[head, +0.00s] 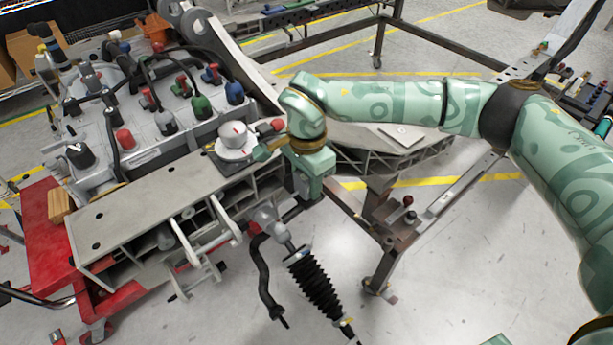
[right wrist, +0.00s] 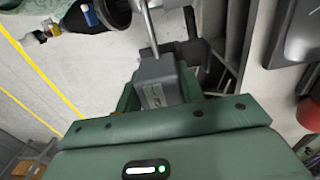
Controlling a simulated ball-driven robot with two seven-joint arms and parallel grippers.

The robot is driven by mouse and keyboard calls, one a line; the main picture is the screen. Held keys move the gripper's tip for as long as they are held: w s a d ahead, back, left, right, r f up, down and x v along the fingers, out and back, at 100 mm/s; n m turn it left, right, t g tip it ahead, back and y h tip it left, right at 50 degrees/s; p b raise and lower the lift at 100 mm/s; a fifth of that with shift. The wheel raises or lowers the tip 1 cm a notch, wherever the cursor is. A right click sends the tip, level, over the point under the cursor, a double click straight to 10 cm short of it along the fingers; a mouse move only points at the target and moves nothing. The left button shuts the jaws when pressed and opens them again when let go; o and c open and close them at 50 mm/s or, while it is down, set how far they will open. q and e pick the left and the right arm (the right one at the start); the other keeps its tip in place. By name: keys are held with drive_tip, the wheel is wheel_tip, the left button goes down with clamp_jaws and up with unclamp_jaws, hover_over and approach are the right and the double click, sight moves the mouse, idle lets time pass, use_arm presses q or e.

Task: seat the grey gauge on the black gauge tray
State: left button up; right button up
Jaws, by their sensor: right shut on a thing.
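The grey gauge (head: 233,140) is a pale round body with a small red mark on top. In the head view it is over the black gauge tray (head: 214,162), at the right end of the long grey plate. It covers most of the tray, and I cannot tell whether it touches the tray or hovers just above. My right gripper (head: 261,150) reaches in from the right and is shut on the gauge's right side. In the right wrist view a grey block shows by the jaws, but the gauge's dial is not visible. My left gripper is not in view.
The long grey plate (head: 130,216) lies in front of the chassis block, which carries red, green, blue and black knobs. A red-tipped fitting (head: 272,126) is close behind my gripper. A black bellows shock absorber (head: 316,287) hangs below.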

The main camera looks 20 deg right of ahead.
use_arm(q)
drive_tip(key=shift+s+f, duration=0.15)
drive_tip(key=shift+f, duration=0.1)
use_arm(e)
drive_tip(key=shift+f, duration=0.85)
drive_tip(key=o, duration=1.2)
drive_tip(key=shift+o, duration=0.3)
wheel_tip(320, 180, up, 7)
drive_tip(key=p, duration=0.4)
drive_tip(key=shift+r+p, duration=0.1)
drive_tip(key=shift+p, duration=0.2)
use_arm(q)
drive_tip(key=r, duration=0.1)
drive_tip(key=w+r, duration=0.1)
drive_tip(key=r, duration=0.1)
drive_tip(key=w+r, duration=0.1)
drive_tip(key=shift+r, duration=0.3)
